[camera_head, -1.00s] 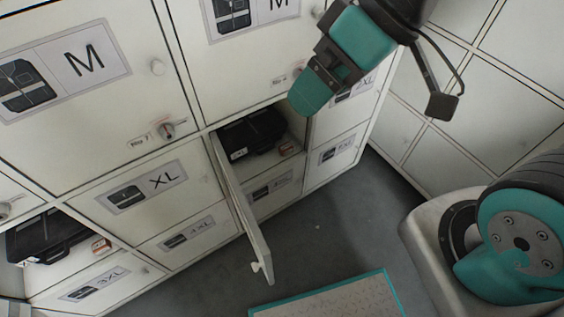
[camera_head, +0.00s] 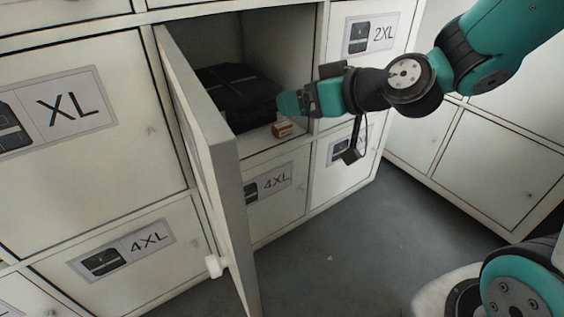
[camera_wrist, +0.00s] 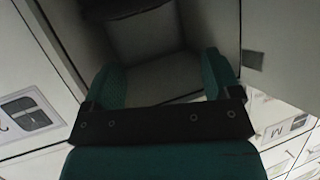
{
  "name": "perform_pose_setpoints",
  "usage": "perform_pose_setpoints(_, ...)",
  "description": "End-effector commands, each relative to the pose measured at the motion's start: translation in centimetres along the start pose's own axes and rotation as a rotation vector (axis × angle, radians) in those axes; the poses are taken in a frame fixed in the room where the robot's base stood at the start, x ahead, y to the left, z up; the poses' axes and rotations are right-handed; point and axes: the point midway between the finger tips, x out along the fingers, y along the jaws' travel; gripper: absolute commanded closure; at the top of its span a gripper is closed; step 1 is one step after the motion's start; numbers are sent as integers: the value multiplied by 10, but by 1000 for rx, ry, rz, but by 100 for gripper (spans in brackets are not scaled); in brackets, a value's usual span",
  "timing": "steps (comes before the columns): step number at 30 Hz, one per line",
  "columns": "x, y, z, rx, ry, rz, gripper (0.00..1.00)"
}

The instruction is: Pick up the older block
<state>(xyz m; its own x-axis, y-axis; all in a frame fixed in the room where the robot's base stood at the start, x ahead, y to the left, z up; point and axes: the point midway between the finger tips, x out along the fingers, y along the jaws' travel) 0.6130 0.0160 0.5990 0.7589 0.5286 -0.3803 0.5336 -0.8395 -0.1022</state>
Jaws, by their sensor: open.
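A small orange and white block (camera_head: 284,129) lies at the front right of the open locker's floor (camera_head: 262,139), beside dark folded workwear (camera_head: 238,95). Its age cannot be read from the picture. My gripper (camera_head: 286,103) is at the locker opening, just above the block and close to the workwear's right end. In the wrist view my gripper (camera_wrist: 163,75) shows two teal fingers spread apart, with nothing visible between them but the pale locker floor. The dark workwear (camera_wrist: 147,40) lies beyond the fingers. I cannot make out the block in the wrist view.
The open locker door (camera_head: 205,160) swings out to the left of my gripper, its knob (camera_head: 214,265) at the lower edge. Shut lockers marked 2XL (camera_head: 370,35), 4XL (camera_head: 268,186) and XL (camera_head: 60,110) surround it. The grey floor (camera_head: 345,235) is clear.

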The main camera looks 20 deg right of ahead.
Motion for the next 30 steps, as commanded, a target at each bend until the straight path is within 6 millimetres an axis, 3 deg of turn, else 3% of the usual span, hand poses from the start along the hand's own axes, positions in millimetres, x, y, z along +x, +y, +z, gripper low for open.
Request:
perform_pose_setpoints(1, 18, 15, 40, 2, 27, 32, 17)
perform_pose_setpoints(3, 29, 32, 62, -2, 68, 78, 17)
perform_pose_setpoints(9, 49, 71, 110, -16, 158, 198, 17)
perform_pose_setpoints(12, 53, 84, 123, -20, 184, 238, 17)
perform_pose_setpoints(20, 59, 95, 124, -22, 203, 271, 17)
perform_pose_setpoints(30, 103, 105, 110, -23, 201, 269, 17)
